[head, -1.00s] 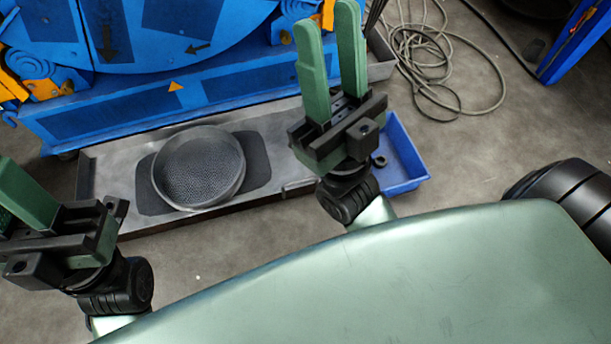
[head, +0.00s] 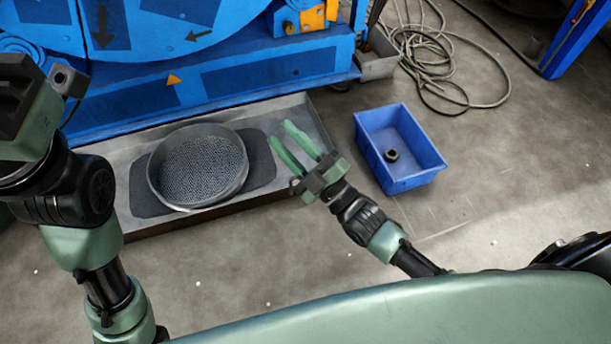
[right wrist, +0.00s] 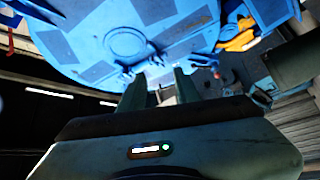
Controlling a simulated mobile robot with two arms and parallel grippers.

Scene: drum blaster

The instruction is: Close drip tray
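The grey metal drip tray (head: 300,118) lies low on the floor, sticking out in front of the blue machine (head: 250,80). A round perforated strainer (head: 200,166) sits in it on a dark plate. My right gripper (head: 281,132) appears over the tray's right part, fingers apart and empty, pointing towards the machine. I cannot tell whether it touches the tray. In the right wrist view, its two fingers (right wrist: 160,88) stand apart before the blue machine. My left gripper (head: 30,95) is at the upper left, partly cut off; its fingertips do not show.
A blue bin (head: 399,145) with a dark nut (head: 391,155) stands on the floor right of the tray. Coiled cable (head: 430,55) lies behind it. A small grey metal box (head: 376,60) adjoins the machine. Floor in front of the tray is clear.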

